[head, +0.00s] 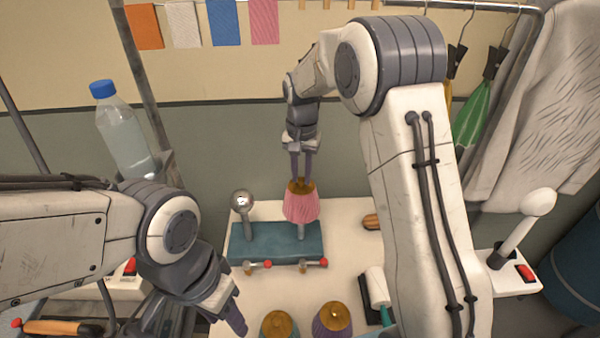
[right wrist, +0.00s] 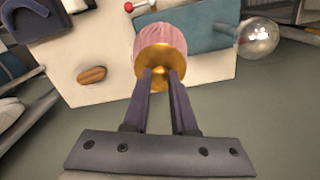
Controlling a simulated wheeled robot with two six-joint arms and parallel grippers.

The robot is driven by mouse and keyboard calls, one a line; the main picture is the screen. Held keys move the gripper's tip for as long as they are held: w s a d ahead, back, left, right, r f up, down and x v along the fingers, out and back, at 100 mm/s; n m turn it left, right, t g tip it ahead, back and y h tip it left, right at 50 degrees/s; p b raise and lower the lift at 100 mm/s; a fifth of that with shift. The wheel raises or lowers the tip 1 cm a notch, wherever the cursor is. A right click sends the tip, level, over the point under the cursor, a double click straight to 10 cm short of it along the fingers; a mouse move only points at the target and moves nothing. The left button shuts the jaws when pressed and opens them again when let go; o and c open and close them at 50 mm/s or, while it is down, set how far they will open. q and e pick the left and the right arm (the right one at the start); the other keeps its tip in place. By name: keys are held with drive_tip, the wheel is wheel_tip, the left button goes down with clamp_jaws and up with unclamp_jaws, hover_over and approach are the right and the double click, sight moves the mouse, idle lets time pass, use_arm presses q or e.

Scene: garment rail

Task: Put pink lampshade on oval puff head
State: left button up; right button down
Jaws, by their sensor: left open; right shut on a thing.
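The pink lampshade (head: 301,206) has a gold top and is over the right-hand post of the teal stand (head: 262,243). The post's lower part shows beneath it; the head is hidden, so I cannot tell its shape or whether the shade rests on it. My right gripper (head: 301,178) is shut on the shade's gold top; the right wrist view shows the fingers (right wrist: 161,72) there too. A shiny round head (head: 242,201) stands bare on the left post. A white egg-shaped head (head: 538,202) stands at far right. My left gripper (head: 230,315) is open and empty, low left.
A purple shade (head: 332,320) and a green shade (head: 280,325), both gold-topped, stand at the front of the white table (head: 345,222). A white-headed tool (head: 376,287) lies to their right. A water bottle (head: 124,138) stands at left. Clothes hang at right.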

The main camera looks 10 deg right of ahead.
drive_tip(key=shift+f, duration=0.1)
drive_tip(key=shift+f, duration=0.15)
drive_tip(key=c, duration=0.7)
unclamp_jaws()
wheel_tip(320, 180, up, 8)
drive_tip(key=shift+f+b, duration=0.1)
drive_tip(key=shift+b, duration=0.75)
